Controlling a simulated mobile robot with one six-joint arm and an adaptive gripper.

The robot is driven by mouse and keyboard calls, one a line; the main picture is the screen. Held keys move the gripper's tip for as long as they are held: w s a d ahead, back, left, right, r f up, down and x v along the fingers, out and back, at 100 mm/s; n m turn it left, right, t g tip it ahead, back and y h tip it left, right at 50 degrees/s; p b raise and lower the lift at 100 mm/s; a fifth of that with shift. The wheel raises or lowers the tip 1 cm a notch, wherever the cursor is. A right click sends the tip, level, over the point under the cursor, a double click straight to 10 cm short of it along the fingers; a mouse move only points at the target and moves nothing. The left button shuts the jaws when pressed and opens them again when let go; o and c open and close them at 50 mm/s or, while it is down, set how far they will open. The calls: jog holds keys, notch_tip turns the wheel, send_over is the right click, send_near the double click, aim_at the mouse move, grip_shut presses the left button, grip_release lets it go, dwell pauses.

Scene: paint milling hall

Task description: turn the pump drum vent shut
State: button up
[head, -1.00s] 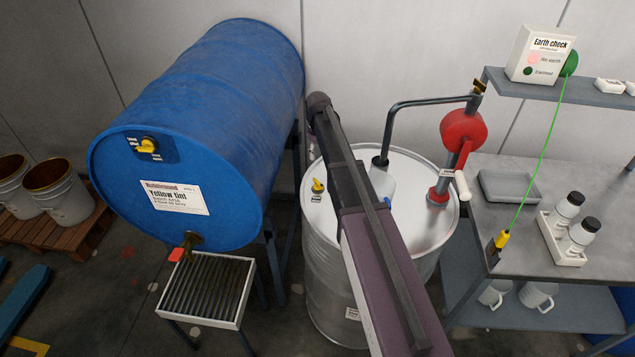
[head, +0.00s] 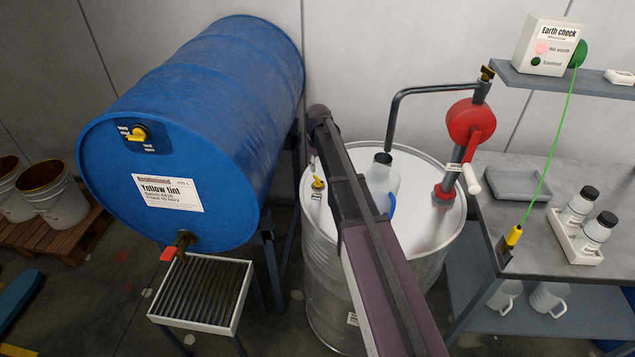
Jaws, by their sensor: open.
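The pump drum (head: 430,215) is a pale steel drum with a red crank pump (head: 470,122) on its lid. Its vent, a small yellow knob (head: 318,183), stands at the left of the lid beside a small label. I cannot tell whether the vent is open or shut. My arm reaches across the drum from the lower right. A small grey part of my gripper (head: 313,164) shows left of the arm, just above the vent and seemingly apart from it. The rest of the gripper is hidden behind the arm. My gripper is open, with nothing seen in it.
A white jug (head: 383,180) with a blue handle stands on the lid under the pump spout, close to my arm. A blue drum (head: 200,120) with its own yellow vent (head: 138,133) lies on a stand at left. A bench (head: 520,210) is at right.

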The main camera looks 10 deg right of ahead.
aim_at(318, 178)
jog(key=shift+f+b, duration=2.4)
jog(key=shift+f, duration=0.35)
grip_shut()
jog(key=shift+a, duration=0.1)
